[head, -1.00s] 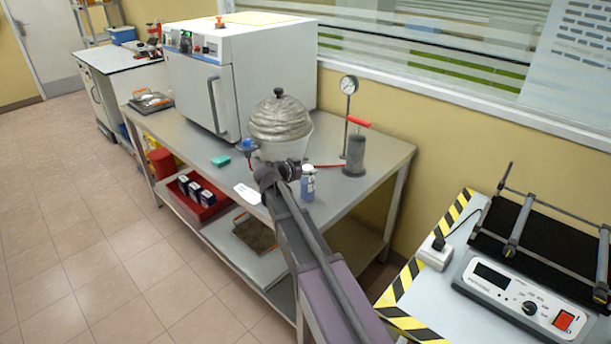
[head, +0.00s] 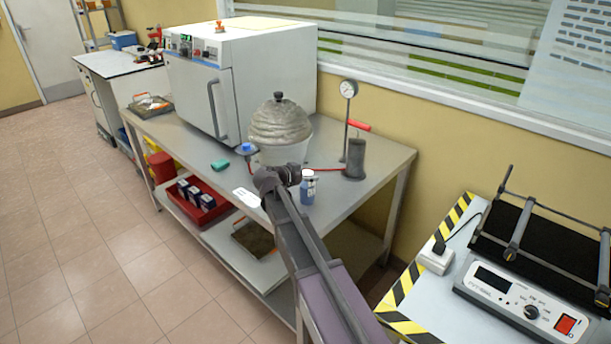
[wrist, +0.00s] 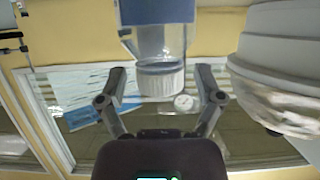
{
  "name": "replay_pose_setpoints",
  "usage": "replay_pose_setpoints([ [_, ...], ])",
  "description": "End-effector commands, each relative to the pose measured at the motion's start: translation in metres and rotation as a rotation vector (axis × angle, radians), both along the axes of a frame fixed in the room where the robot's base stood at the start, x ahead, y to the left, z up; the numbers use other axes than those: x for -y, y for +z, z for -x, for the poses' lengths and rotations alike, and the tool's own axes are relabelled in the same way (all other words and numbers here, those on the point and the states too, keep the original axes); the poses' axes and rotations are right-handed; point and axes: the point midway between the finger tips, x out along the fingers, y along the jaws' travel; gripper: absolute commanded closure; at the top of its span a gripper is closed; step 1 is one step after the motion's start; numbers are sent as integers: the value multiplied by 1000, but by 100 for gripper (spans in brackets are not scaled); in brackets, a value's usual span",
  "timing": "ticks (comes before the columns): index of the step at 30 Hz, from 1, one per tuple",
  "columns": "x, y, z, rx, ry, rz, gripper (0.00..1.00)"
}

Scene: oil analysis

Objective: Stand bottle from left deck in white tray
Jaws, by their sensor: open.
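A small clear bottle with a blue label (head: 308,190) and a pale cap stands upright on the grey metal table, just right of my gripper (head: 291,173) in the head view. In the wrist view, the bottle's white ribbed cap (wrist: 161,82) and part of its body appear upside down between the two fingers of my gripper (wrist: 163,82). The fingers are open, with a gap visible on both sides of the cap. I cannot tell how far the fingers reach around the bottle. I cannot make out a white tray in either view.
A large lidded grey vessel (head: 280,128) stands close behind my gripper. A gauge stand (head: 348,105) and a dark cylinder (head: 355,158) are to the right. A white oven (head: 245,75) fills the back left. A white card (head: 246,197) lies near the front edge.

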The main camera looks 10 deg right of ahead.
Motion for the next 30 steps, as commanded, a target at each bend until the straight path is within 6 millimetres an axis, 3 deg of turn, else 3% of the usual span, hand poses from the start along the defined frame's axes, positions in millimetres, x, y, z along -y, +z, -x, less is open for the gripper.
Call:
replay_pose_setpoints([
  [11, -8, 8, 6, 0, 1, 0, 15],
  [30, -78, 45, 58, 0, 2, 1, 15],
])
